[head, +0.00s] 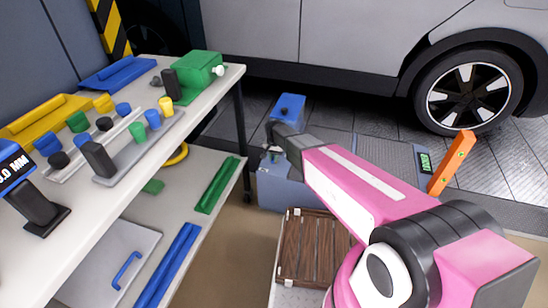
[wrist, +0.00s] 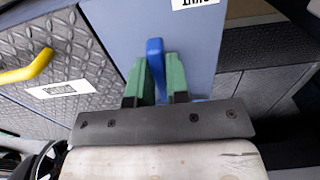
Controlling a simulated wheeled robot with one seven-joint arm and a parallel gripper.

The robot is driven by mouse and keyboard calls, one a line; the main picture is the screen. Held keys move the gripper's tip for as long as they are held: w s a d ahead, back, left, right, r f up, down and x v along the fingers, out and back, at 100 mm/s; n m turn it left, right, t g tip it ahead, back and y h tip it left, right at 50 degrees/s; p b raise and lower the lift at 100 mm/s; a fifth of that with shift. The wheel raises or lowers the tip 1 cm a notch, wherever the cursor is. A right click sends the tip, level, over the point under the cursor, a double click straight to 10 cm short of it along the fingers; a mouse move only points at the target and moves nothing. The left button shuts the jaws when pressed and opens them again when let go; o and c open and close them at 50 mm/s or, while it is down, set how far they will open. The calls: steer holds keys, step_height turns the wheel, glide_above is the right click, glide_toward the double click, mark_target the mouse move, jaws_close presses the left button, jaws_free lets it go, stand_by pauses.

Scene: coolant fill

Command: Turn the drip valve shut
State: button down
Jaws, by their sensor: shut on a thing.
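In the wrist view, my gripper (wrist: 155,78) has its two green fingers shut on a blue lever (wrist: 155,52), which looks like the drip valve's handle. The lever sticks out above the fingers, close to a grey-blue panel (wrist: 200,55). Its lower part and the valve body are hidden by the fingers and the gripper's dark front plate. In the head view, my pink arm reaches down to a grey-blue box (head: 285,190) with a blue tank (head: 288,107) behind the wrist. The fingers are small and mostly hidden there, and I cannot make out the lever.
A workbench (head: 215,90) with bins and coloured parts stands on the left. A silver car (head: 340,40) is behind. A slatted brown crate (head: 315,245) lies below my arm. An orange bar (head: 452,160) stands at right. A yellow handle (wrist: 25,68) shows at left in the wrist view.

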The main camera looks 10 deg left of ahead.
steer(key=c, duration=1.1)
jaws_free()
step_height(320, 180, up, 11)
steer(key=shift+f, duration=0.1)
